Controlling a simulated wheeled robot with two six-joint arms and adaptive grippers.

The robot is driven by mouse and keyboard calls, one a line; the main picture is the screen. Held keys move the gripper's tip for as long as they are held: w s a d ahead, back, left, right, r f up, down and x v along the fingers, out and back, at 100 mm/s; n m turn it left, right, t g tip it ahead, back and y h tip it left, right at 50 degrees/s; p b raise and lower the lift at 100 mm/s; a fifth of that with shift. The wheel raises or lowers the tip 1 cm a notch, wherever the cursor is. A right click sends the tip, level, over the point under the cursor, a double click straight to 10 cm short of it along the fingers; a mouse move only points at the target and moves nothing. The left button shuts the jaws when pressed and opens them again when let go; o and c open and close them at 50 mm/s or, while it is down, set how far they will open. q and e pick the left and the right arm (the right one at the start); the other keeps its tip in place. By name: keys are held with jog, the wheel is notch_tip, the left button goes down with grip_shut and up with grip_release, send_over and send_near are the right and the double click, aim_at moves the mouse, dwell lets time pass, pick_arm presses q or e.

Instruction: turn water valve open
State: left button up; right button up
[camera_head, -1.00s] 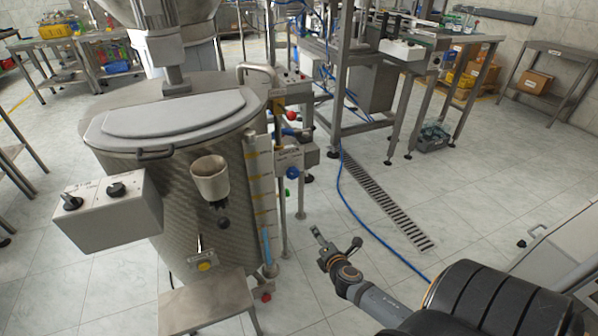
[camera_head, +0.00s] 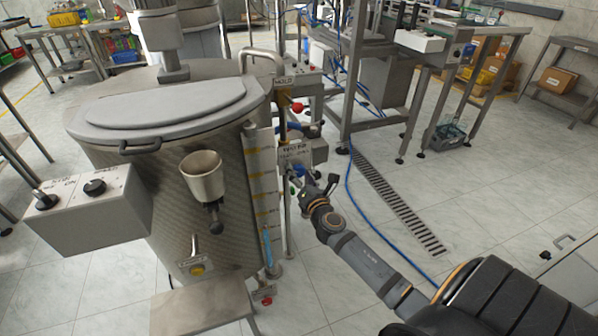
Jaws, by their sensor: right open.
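The steel tank (camera_head: 165,150) stands at the left with a grey lid. On its right side is a grey box with a label that seems to read WATER (camera_head: 294,150). A small blue-green part of the valve handle (camera_head: 299,170) shows just below this box, mostly hidden by my right gripper. My right gripper (camera_head: 313,182) is open and empty, with one finger over or close in front of the valve handle. Whether it touches cannot be told. My left gripper is not in view.
A red knob (camera_head: 297,107) sits above the grey box. A blue hose (camera_head: 349,195) and a floor drain (camera_head: 400,205) lie to the right. The floor there is mostly clear.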

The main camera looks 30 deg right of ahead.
jog(key=shift+w+d, duration=0.1)
jog(key=shift+w, duration=0.4)
jog(key=c, duration=1.2)
jog(key=shift+o, duration=0.2)
